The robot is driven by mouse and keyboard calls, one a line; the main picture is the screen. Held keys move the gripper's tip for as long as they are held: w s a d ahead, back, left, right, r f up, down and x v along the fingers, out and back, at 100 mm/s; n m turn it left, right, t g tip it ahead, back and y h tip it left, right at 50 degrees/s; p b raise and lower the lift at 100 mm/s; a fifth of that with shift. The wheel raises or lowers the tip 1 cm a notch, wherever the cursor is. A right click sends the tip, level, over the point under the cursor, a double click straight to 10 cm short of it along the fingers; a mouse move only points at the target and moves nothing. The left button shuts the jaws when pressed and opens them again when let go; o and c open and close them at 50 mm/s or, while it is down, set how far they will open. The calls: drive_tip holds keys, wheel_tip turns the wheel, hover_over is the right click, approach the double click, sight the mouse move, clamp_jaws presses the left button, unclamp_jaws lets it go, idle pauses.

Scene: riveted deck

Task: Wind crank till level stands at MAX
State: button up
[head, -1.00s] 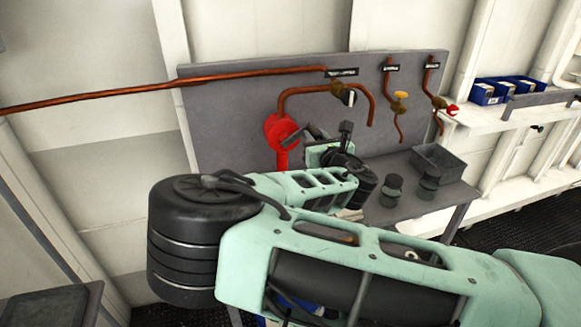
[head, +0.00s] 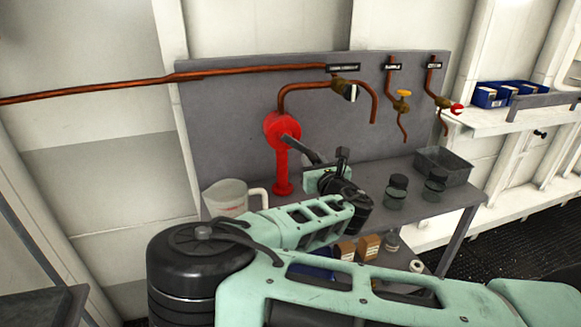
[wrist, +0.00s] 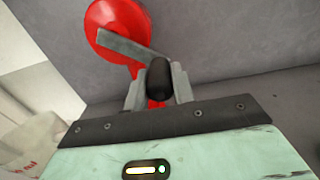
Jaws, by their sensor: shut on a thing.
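A red hand pump (head: 283,130) on a red post stands against the grey back panel, with a grey crank arm (head: 300,150) pointing down to the right. My gripper (head: 317,168) is at the crank's outer end. In the wrist view its two fingers (wrist: 158,88) are closed around the black crank handle (wrist: 159,75), and the pump (wrist: 112,25) is behind. A clear jug (head: 226,198) with red marks stands left of the post. It also shows at the lower left of the wrist view (wrist: 30,148). I cannot read its level or a MAX mark.
A copper pipe (head: 310,87) arches right from the pump, its open end over the bench. Two dark-lidded jars (head: 396,192) and a grey bin (head: 443,165) stand on the bench at right. Yellow and red valves (head: 403,94) hang above. Small boxes are below.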

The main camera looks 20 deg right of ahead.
drive_tip(key=a+f+b, duration=0.2)
drive_tip(key=a, duration=0.5)
drive_tip(key=shift+f, duration=0.2)
drive_tip(key=shift+f, duration=0.25)
idle(1.3)
